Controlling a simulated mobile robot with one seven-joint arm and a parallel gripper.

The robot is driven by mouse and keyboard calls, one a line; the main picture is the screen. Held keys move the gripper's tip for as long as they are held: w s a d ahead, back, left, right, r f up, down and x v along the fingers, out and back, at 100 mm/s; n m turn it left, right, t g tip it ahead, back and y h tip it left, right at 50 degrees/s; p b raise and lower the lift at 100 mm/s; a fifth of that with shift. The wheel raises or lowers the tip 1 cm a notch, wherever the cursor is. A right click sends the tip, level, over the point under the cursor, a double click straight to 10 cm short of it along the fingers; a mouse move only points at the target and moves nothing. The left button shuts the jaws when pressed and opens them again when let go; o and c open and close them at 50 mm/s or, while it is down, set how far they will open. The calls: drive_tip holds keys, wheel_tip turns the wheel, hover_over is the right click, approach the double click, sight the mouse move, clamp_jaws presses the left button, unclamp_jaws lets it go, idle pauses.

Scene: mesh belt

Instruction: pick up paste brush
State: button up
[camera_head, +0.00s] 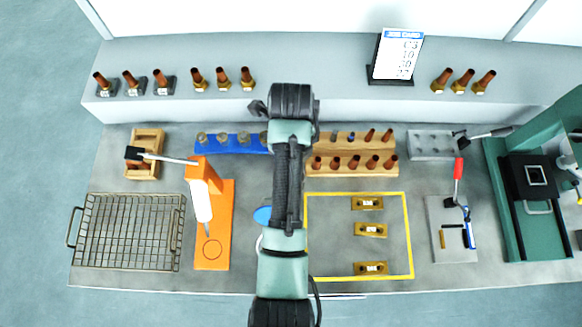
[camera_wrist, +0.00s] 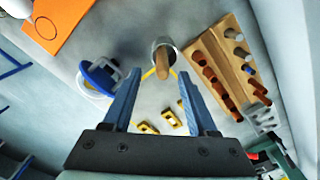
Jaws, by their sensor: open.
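The paste brush shows in the wrist view as a brown wooden handle (camera_wrist: 163,65) standing in a round grey metal pot (camera_wrist: 158,44). Its bristle end is hidden inside the pot. My gripper (camera_wrist: 157,76) is open and empty, its two blue fingers spread wide. In the picture, the handle appears between and just beyond the fingertips; I cannot tell the exact distance. In the head view my arm covers the brush, the pot and my gripper.
A blue-and-white round item (camera_wrist: 100,76) is close to the left finger in the wrist view. A wooden rack (camera_wrist: 228,72) of brown pegs stands on the right. An orange stand (camera_head: 213,225) and wire basket (camera_head: 130,232) are left; a yellow frame (camera_head: 411,240) is right.

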drive_tip(key=shift+w+f+p, duration=0.2)
drive_tip(key=shift+f+p, duration=0.7)
drive_tip(key=shift+f, duration=1.7)
drive_tip(key=shift+c, duration=0.2)
clamp_jaws()
